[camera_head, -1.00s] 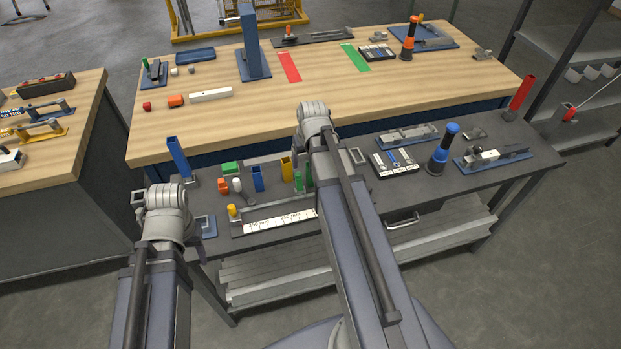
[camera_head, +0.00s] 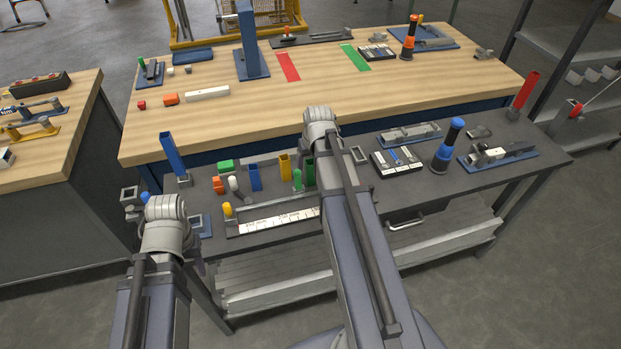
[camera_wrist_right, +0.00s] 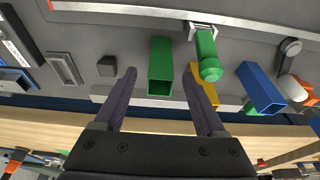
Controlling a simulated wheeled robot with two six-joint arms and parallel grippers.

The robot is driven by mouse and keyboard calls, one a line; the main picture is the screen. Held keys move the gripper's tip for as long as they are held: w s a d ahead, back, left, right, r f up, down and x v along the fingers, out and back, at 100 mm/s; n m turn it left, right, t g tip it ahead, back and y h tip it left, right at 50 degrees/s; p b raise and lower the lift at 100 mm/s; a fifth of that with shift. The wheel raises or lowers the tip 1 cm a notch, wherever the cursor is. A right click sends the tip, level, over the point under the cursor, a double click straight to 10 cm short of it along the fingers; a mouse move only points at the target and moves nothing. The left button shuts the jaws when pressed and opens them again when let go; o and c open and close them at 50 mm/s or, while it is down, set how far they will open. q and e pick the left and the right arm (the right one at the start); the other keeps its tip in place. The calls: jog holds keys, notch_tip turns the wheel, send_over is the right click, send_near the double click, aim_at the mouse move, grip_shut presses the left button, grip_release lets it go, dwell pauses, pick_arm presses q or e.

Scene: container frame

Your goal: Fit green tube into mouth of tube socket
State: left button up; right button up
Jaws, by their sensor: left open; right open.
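The green tube (camera_wrist_right: 160,72) is a square hollow tube on the dark grey bench; its open end shows in the right wrist view. In the head view a green tube (camera_head: 310,172) shows beside my right wrist. My right gripper (camera_wrist_right: 159,72) is open, with one finger on each side of the tube in the picture; contact cannot be told. A grey open rectangular piece (camera_wrist_right: 63,70), perhaps the tube socket, lies left of it; it also shows in the head view (camera_head: 360,155). My left gripper (camera_head: 165,208) is at the bench's left end, its fingers hidden by the wrist.
A green cylinder (camera_wrist_right: 207,62), a yellow tube (camera_wrist_right: 203,95) and a blue tube (camera_wrist_right: 260,88) stand close right of the green tube. A dark block (camera_wrist_right: 107,66) is to its left. The wooden table (camera_head: 230,120) rises behind the bench. A tilted blue tube (camera_head: 173,155) stands at the left.

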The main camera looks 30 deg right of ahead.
aim_at(310, 172)
jog(key=b+x, duration=0.5)
jog(key=x, duration=0.1)
jog(key=shift+b, duration=0.4)
jog(key=shift+r, duration=0.1)
grip_shut()
dwell(0.3)
